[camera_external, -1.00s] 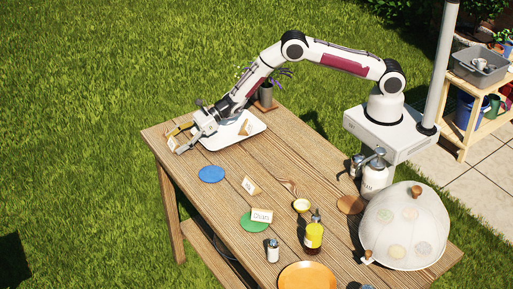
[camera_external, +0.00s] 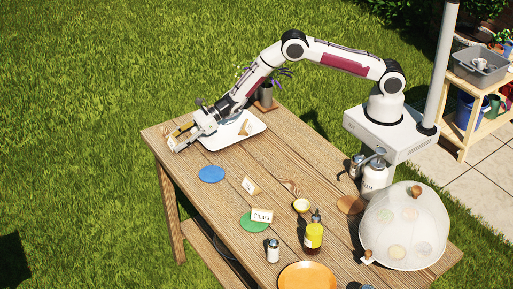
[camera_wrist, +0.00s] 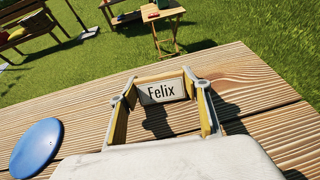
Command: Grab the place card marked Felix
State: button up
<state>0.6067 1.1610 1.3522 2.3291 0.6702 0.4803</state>
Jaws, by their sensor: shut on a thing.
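The place card marked Felix (camera_wrist: 162,91) stands between the two fingers of my gripper (camera_wrist: 160,98) in the wrist view, its black lettering readable on a white face with a tan border. My gripper is shut on the card, one finger at each side edge. In the external view my gripper (camera_external: 178,138) is at the far left corner of the table, low over the wood. The card there is mostly hidden by the fingers.
A white tray (camera_external: 213,143) lies right beside my gripper. A blue disc (camera_external: 211,174) lies nearby, with a card marked Clara (camera_external: 262,216) on a green disc (camera_external: 247,225) farther off. A mesh dome (camera_external: 405,240) covers the near right end. The table's edge is close to my gripper.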

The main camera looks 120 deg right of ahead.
aim_at(176, 140)
jog(key=shift+r, duration=4.9)
